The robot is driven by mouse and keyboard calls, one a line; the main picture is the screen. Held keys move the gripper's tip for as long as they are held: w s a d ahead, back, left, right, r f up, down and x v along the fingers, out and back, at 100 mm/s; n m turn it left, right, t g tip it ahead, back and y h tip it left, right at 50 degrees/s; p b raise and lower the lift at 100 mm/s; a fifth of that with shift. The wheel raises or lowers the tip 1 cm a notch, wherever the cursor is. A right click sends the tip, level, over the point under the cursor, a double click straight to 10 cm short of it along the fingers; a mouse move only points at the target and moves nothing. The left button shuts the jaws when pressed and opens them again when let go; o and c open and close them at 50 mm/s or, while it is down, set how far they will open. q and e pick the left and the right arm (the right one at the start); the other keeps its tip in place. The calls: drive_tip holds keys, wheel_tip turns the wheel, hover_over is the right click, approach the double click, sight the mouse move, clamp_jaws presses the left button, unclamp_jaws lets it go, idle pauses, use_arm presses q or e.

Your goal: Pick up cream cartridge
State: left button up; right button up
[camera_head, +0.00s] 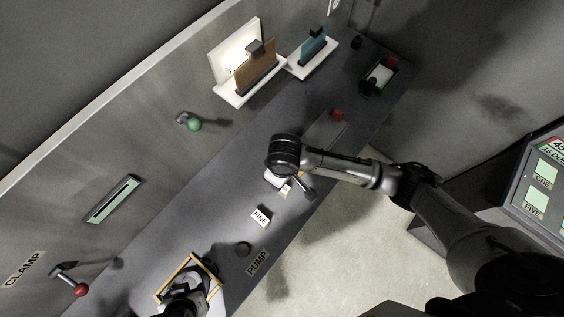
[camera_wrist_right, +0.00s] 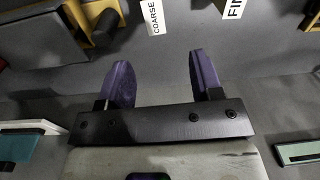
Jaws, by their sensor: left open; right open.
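A pale upright panel (camera_head: 236,48), which looks like the cream cartridge, stands at the back of a white shelf holder (camera_head: 232,97) on the wall. A brown panel (camera_head: 257,70) stands in front of it and partly hides it. My left gripper (camera_head: 188,288) is at the bottom edge, over a yellow-edged frame, far from the panel. My right gripper is open and empty in the right wrist view (camera_wrist_right: 158,75), purple fingers apart. In the head view its wrist hangs over the bench, below and right of the panel, and mostly hides its fingers.
A teal panel (camera_head: 312,48) stands in a second white holder to the right. The wall has a green knob (camera_head: 194,125), a slot (camera_head: 114,200) and a red-knobbed lever (camera_head: 81,289). A FINE block (camera_head: 261,217) sits on the bench. A dark tray (camera_head: 378,77) is at the far end.

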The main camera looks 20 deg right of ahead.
drive_tip(key=shift+w+d+f, duration=0.1)
drive_tip(key=shift+w+f, duration=0.05)
drive_tip(key=shift+f, duration=2.2)
drive_tip(key=shift+w+f, duration=0.1)
drive_tip(key=shift+f, duration=2.25)
drive_tip(key=shift+w+d+f, duration=0.1)
drive_tip(key=shift+w+f, duration=0.05)
drive_tip(key=shift+f, duration=2.2)
drive_tip(key=c, duration=1)
